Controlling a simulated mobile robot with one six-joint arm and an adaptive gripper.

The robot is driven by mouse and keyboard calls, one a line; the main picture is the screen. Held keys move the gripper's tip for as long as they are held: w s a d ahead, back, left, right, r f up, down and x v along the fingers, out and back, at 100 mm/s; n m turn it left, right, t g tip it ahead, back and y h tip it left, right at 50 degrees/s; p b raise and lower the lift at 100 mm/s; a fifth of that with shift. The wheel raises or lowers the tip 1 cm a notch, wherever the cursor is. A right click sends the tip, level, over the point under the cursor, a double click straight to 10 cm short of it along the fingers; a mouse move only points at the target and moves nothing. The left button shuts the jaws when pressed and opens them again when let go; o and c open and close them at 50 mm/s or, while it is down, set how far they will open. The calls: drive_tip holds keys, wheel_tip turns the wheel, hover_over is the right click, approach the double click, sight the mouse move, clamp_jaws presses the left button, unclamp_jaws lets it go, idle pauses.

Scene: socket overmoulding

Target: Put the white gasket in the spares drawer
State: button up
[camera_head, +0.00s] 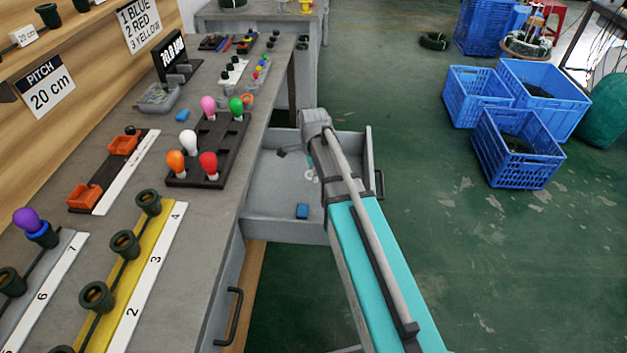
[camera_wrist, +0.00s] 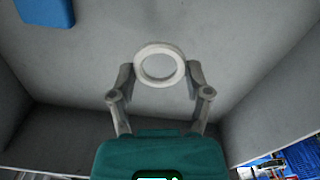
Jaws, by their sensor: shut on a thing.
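The white gasket (camera_wrist: 159,47) is a plain ring held between the fingertips of my gripper (camera_wrist: 160,78) in the wrist view. My gripper is shut on it, with the grey drawer floor below. In the head view the gasket (camera_head: 311,175) shows small and pale beside my arm, inside the outline of the open drawer (camera_head: 270,229). My arm covers the drawer's right part and most of the gripper. I cannot tell whether the gasket touches the drawer floor.
A blue block (camera_head: 302,211) lies in the drawer near its front; it also shows in the wrist view (camera_wrist: 45,10). The drawer walls rise around my gripper. The workbench (camera_head: 222,150) with coloured bulbs is to the left. Blue crates (camera_head: 515,150) stand on the floor at the right.

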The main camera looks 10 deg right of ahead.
drive_tip(key=shift+w+f+b, duration=0.4)
drive_tip(key=shift+f+b, duration=0.15)
drive_tip(key=shift+b, duration=0.05)
drive_tip(key=shift+f+b, duration=1.45)
drive_tip(key=shift+f, duration=0.15)
drive_tip(key=o, duration=0.7)
drive_tip(key=shift+o, duration=0.2)
drive_tip(key=shift+r, duration=0.2)
wheel_tip(320, 180, up, 12)
drive_tip(key=p, duration=1.2)
